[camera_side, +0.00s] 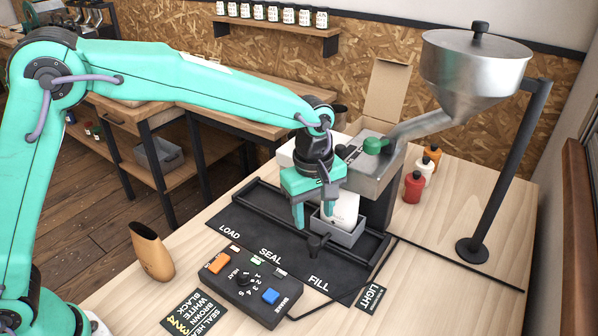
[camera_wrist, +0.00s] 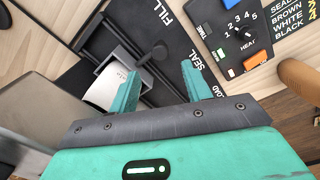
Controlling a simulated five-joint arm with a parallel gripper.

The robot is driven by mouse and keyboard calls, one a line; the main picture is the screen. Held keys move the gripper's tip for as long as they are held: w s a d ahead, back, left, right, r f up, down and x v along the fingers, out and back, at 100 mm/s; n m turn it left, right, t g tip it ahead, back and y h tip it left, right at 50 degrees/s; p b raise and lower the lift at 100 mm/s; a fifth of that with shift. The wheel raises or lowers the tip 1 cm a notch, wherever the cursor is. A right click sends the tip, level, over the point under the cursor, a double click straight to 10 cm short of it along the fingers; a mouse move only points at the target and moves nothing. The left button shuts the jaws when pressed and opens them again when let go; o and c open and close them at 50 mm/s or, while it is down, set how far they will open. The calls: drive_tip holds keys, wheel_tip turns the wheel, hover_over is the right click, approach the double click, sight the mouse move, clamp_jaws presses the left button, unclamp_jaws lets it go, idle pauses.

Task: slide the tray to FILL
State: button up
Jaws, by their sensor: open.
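The grey tray (camera_side: 349,234) sits in the black track, holding a white bag (camera_side: 345,211). In the wrist view the tray (camera_wrist: 124,57) is partly hidden by a finger. Its black knob (camera_side: 317,242) stands on the near side, roughly beside the SEAL label (camera_side: 270,256) and toward the FILL label (camera_side: 319,281). My gripper (camera_side: 313,220) is open, pointing down over the knob. In the wrist view the knob (camera_wrist: 159,52) appears between and just beyond my fingertips (camera_wrist: 161,67). Contact is not visible.
A control box (camera_side: 250,290) with orange and blue buttons lies in front of the label panel. The sealer (camera_side: 378,165) and hopper (camera_side: 470,75) stand behind the track. A tan cup (camera_side: 151,252) is at the left. The track toward FILL (camera_side: 372,250) looks clear.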

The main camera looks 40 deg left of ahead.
sight(314, 241)
drive_tip(key=shift+w+f, duration=0.1)
drive_tip(key=shift+f, duration=3.8)
drive_tip(key=shift+c, duration=0.2)
drive_tip(key=shift+d, duration=0.1)
clamp_jaws()
